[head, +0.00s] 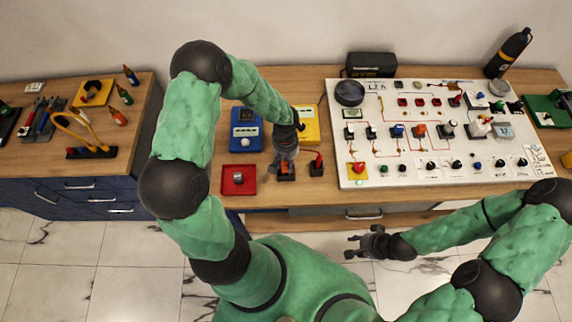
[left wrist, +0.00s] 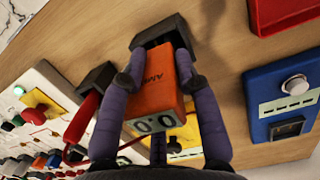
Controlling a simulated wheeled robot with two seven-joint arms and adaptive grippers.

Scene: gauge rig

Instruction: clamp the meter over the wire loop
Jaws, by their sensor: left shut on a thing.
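An orange meter (left wrist: 157,88) with "AMP" lettering is between the fingers of my left gripper (left wrist: 161,64), which is shut on it. Its far end meets a black holder (left wrist: 160,30); I cannot tell whether it is still seated there. In the head view my left gripper (head: 286,160) is low over the bench, with a little of the orange meter (head: 286,172) showing under it. A yellow wire loop (head: 78,130) stands on a dark base on the left bench, well left of this gripper. My right gripper (head: 366,243) is open and empty in front of the bench.
A black block with a red probe (head: 317,164) stands right beside the holder. A blue device (head: 246,130), a yellow device (head: 307,122) and a red tray (head: 239,181) are close by. The white circuit panel (head: 345,130) fills the right. Tools and bottles occupy the left bench.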

